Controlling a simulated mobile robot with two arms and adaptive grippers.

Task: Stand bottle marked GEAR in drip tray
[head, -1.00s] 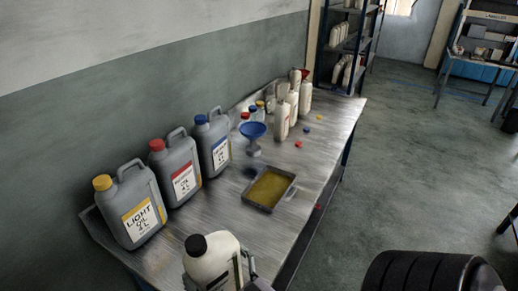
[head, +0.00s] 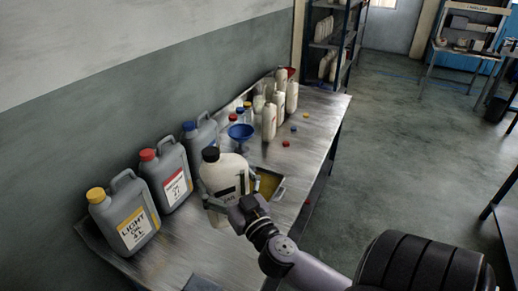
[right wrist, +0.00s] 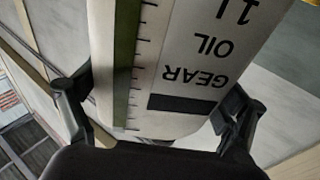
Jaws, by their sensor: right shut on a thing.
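The white bottle marked GEAR (head: 222,174), with a black cap, is upright in the head view, above the metal table. My right gripper (head: 230,201) is shut on it, low on its body. In the right wrist view the GEAR OIL lettering on the bottle (right wrist: 190,60) appears upside down, between the two fingers (right wrist: 158,112). The drip tray (head: 279,194), with yellowish oil in it, lies on the table just behind and right of the bottle, which hides part of it. Whether the bottle touches the table cannot be told. My left gripper is not in view.
Grey jugs with yellow (head: 124,214), red (head: 166,174) and blue (head: 200,133) caps stand along the wall. A blue funnel (head: 241,132) stands behind the tray. Several white bottles (head: 269,122) and loose caps are farther back. The table's right edge borders open floor.

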